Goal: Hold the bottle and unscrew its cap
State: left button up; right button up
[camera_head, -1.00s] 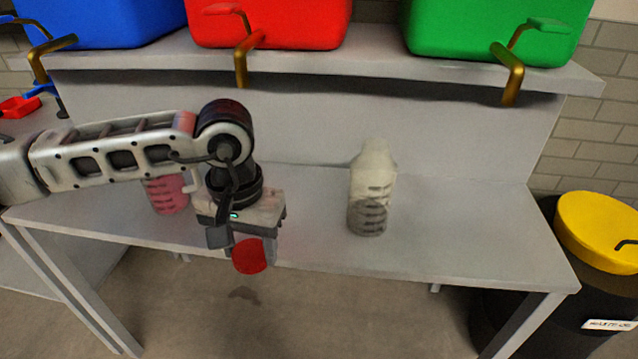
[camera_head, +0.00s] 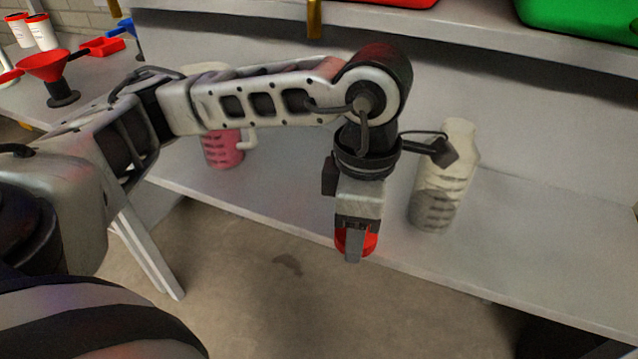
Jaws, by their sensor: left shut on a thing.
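A cream bottle with a grey lower part (camera_head: 436,205) stands upright on the grey table. No cap shows on its top. My left gripper (camera_head: 354,248) points down in front of and to the left of the bottle, by the table's front edge. It is shut on a red cap (camera_head: 370,241), which is partly hidden by the fingers. The gripper and cap look apart from the bottle. A dark part of my left wrist overlaps the bottle's upper left side. My right gripper is not in view.
A pink-and-cream jug (camera_head: 222,150) stands on the table, partly hidden behind my left arm. A green bin (camera_head: 590,18) sits on the shelf above. A red funnel (camera_head: 45,66) and white containers stand at the far left. The table right of the bottle is clear.

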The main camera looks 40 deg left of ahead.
pick_arm(q)
jog(key=n, duration=0.3)
jog(key=s+n+b, duration=0.1)
jog(key=n, duration=0.1)
jog(key=shift+s+d+f+n, duration=0.1)
jog(key=shift+f+n, duration=0.1)
jog(key=shift+n, duration=0.2)
jog(key=n, duration=0.2)
jog(key=shift+s+n, duration=0.25)
jog(key=shift+n, duration=0.15)
jog(key=n, duration=0.2)
jog(key=s+n+b, duration=0.1)
jog(key=n, duration=0.2)
jog(key=shift+n, duration=0.7)
jog(key=shift+w, duration=0.1)
jog(key=w+a, duration=0.1)
jog(key=w, duration=0.5)
jog(key=w+a+f, duration=0.1)
jog(key=w+a, duration=0.1)
jog(key=w, duration=0.4)
jog(key=w+a+p, duration=0.1)
jog(key=w, duration=0.5)
jog(key=shift+w+a+f, duration=0.35)
jog(key=shift+a+f, duration=0.05)
jog(key=shift+n, duration=0.3)
notch_tip(320, 180, down, 5)
jog(key=shift+w, duration=0.15)
jog(key=shift+f, duration=0.1)
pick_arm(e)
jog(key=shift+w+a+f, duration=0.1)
